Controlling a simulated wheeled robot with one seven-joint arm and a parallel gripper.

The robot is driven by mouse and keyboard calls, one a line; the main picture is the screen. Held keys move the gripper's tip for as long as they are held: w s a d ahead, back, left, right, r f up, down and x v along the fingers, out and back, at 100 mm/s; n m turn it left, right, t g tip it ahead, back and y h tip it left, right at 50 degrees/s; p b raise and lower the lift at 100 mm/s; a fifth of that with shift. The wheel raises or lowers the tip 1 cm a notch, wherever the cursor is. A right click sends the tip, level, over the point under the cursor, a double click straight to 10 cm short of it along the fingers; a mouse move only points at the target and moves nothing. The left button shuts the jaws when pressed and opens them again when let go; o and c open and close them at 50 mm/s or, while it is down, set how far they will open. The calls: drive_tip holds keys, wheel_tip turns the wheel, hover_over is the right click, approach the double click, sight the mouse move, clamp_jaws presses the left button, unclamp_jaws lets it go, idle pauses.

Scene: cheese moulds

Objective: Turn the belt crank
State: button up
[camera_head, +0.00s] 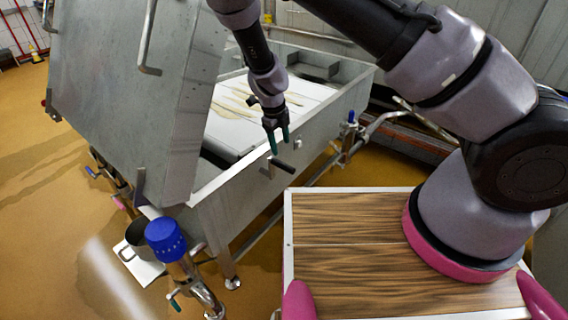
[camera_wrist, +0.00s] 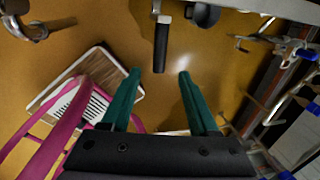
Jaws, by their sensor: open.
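The belt crank (camera_head: 284,165) shows as a black handle on a short metal arm, on the outer side wall of the steel vat. In the wrist view its black handle (camera_wrist: 161,50) points down the picture from the pale metal arm. My gripper (camera_head: 279,138) is open and empty, with teal fingers just above the crank in the head view. In the wrist view the two fingertips (camera_wrist: 160,74) are spread either side of the line of the handle, whose end shows between them. I see no contact. How far apart they are in depth is unclear.
The steel vat (camera_head: 245,190) holds a white surface with brownish streaks. A large raised steel panel (camera_head: 130,90) stands left of my gripper. A blue-capped pipe fitting (camera_head: 165,238) and a pot (camera_head: 140,237) are at lower left. Pipes and a blue-handled valve (camera_head: 351,117) lie right of the crank.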

sight(284, 164)
drive_tip(key=f, duration=0.3)
drive_tip(key=w+f, duration=0.1)
drive_tip(key=f, duration=0.2)
drive_tip(key=d+f, duration=0.1)
drive_tip(key=f, duration=0.3)
drive_tip(key=shift+w+d, duration=0.1)
drive_tip(key=shift+w, duration=0.15)
drive_tip(key=shift+c, duration=0.3)
clamp_jaws()
idle(0.7)
